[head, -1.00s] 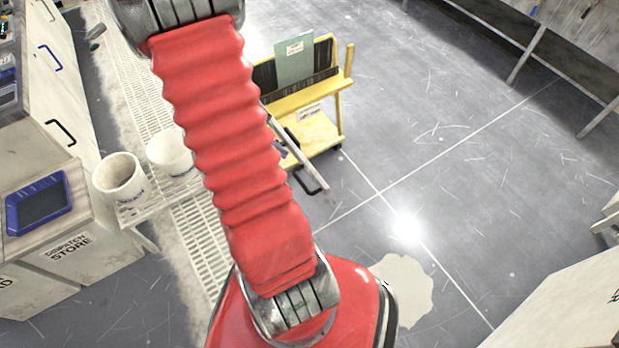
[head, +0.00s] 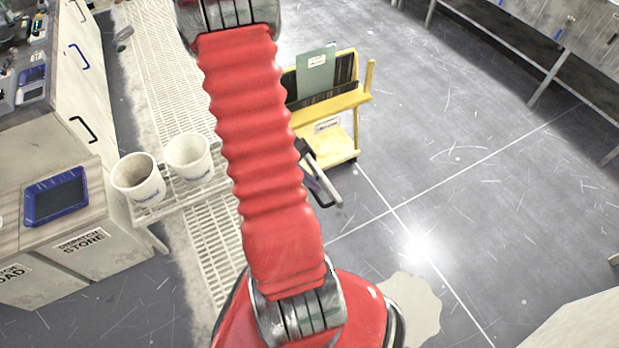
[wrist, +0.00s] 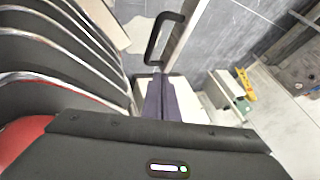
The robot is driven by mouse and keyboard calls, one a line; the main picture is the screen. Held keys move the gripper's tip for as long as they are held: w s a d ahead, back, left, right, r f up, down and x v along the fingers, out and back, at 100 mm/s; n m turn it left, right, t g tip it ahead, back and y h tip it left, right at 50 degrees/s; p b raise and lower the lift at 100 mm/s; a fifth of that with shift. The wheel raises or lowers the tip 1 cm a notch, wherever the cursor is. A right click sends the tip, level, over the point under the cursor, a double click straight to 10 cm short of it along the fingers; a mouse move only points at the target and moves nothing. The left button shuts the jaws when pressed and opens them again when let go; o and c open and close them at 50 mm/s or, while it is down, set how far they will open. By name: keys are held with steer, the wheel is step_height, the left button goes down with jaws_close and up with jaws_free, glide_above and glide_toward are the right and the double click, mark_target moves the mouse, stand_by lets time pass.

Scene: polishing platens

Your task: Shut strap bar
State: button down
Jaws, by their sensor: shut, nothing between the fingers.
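A pale bar with a black handle, which I take to be the strap bar (head: 325,180), shows beside my arm in front of the yellow cart. In the wrist view the pale bar (wrist: 188,30) runs up from the middle, and its black handle (wrist: 153,42) stands left of it. My gripper (wrist: 158,80) is shut and empty, its purple fingers just below the handle's lower end. I cannot tell whether they touch it. In the head view my red arm hides most of the gripper and the bar's far end.
The yellow cart (head: 352,98) holds a green panel (head: 316,70). Two white buckets (head: 138,178) stand on the perforated shelf at left, beside a cabinet with a blue tray (head: 56,196). Benches line the upper right. The floor (head: 470,180) in the middle right is clear.

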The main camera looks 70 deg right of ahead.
mark_target(333, 202)
steer(key=x, duration=0.6)
steer(key=shift+f, duration=0.1)
steer(key=shift+s, duration=0.1)
